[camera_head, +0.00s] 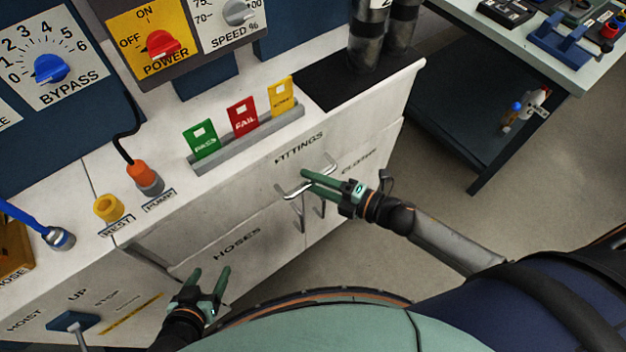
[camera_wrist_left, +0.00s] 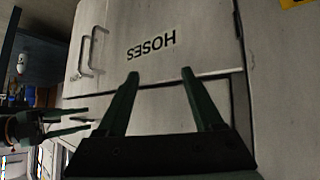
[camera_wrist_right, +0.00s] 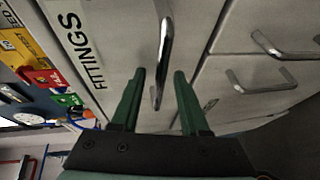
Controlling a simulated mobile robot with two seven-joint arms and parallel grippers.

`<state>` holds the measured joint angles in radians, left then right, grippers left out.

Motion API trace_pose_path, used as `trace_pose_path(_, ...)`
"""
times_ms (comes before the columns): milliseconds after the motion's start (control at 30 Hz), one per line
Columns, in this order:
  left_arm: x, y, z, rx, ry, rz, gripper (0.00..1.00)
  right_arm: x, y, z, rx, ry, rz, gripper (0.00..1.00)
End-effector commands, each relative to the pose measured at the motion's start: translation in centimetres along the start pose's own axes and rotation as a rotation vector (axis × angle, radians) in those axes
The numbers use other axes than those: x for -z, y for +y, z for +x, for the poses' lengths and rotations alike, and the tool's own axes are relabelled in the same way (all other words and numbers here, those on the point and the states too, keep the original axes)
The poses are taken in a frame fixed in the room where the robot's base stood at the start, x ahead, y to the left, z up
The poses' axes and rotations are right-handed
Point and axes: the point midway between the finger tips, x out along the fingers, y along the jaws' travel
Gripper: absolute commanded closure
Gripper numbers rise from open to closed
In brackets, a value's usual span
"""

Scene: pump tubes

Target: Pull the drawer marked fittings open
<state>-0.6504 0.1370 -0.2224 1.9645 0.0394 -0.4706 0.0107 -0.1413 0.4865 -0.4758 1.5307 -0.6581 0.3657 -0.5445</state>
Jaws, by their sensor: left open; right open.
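The drawer marked FITTINGS (camera_head: 235,182) is the upper drawer of the white cabinet; its front looks closed. Its silver bar handle (camera_head: 290,192) also shows in the right wrist view (camera_wrist_right: 166,45). My right gripper (camera_head: 304,180) is open at this handle. In the right wrist view the handle's lower end appears between the two green fingertips (camera_wrist_right: 160,74); I cannot tell whether either finger touches it.
A rack (camera_head: 250,140) of green, red and yellow cards stands on the cabinet top. A worktable (camera_head: 570,75) stands at upper right. Bare floor (camera_head: 440,180) lies between.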

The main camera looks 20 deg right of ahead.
Motion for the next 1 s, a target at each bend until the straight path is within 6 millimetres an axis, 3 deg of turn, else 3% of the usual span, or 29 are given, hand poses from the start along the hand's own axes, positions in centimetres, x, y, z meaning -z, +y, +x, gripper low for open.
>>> trace_pose_path(333, 0.06, 0.02, 0.01, -0.001, 0.001, 0.0, 0.32, 0.02, -0.03, 0.32, 0.001, 0.0, 0.001, 0.56)
trace_pose_path(700, 0.13, 0.06, 0.0, -0.001, 0.003, 0.0, 0.32, 0.02, -0.03, 0.29, 0.001, 0.0, 0.001, 0.98)
trace_pose_path(1000, 0.17, 0.08, 0.0, -0.002, 0.004, 0.001, 0.32, 0.01, -0.03, 0.28, 0.001, 0.0, 0.001, 1.0)
